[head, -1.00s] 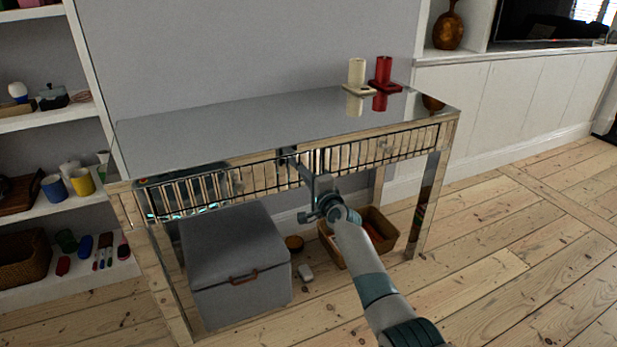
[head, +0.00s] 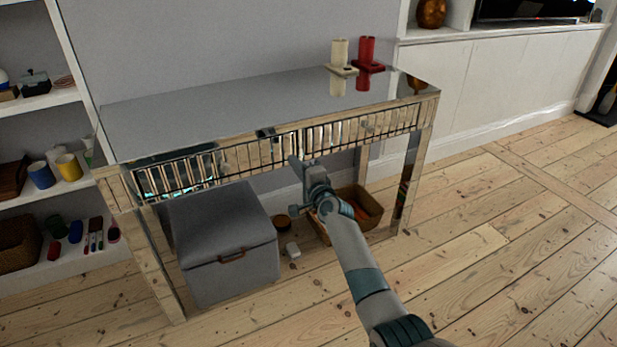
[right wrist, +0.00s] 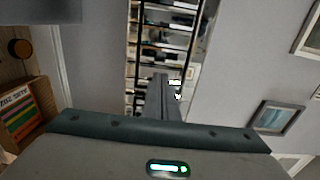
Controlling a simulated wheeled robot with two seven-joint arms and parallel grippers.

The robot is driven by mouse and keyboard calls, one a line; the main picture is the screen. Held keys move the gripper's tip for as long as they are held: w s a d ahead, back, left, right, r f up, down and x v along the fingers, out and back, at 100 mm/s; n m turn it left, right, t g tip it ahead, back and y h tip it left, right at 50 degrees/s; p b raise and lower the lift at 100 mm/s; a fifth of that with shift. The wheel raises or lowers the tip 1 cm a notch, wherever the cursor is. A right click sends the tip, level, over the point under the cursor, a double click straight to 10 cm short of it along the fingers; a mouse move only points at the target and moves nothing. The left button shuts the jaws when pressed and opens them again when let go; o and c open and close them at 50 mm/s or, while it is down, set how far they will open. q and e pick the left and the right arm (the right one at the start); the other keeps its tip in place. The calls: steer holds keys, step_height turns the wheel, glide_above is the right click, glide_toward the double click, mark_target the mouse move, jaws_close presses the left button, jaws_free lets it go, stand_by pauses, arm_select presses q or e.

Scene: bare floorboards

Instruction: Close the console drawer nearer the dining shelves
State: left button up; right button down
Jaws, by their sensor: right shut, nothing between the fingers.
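A mirrored console (head: 230,112) stands against the grey wall, with two drawer fronts of narrow mirrored strips. The drawer nearer the dining shelves (head: 230,160) is the left one. A dark band runs along its top edge at the left end; I cannot tell whether it is a gap or a reflection. My right gripper (head: 296,161) is shut and empty, just in front of and below the middle of the console front. In the right wrist view its fingers (right wrist: 163,97) point at mirrored strips (right wrist: 165,35); I cannot tell whether they touch. My left gripper is not in view.
The dining shelves (head: 45,103) with cups stand at the left. A grey storage box (head: 230,245) and a basket (head: 365,207) sit under the console. Floor at the right is clear.

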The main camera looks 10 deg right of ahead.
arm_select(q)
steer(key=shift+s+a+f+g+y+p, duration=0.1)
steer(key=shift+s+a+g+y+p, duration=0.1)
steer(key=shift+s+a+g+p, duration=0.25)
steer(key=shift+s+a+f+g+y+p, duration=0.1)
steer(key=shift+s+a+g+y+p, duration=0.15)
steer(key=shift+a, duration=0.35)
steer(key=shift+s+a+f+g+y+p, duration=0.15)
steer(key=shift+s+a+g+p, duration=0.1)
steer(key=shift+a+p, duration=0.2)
arm_select(e)
steer(key=v, duration=0.8)
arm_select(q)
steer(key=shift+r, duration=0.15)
arm_select(e)
steer(key=shift+s+d+r, duration=0.1)
steer(key=shift+s, duration=0.1)
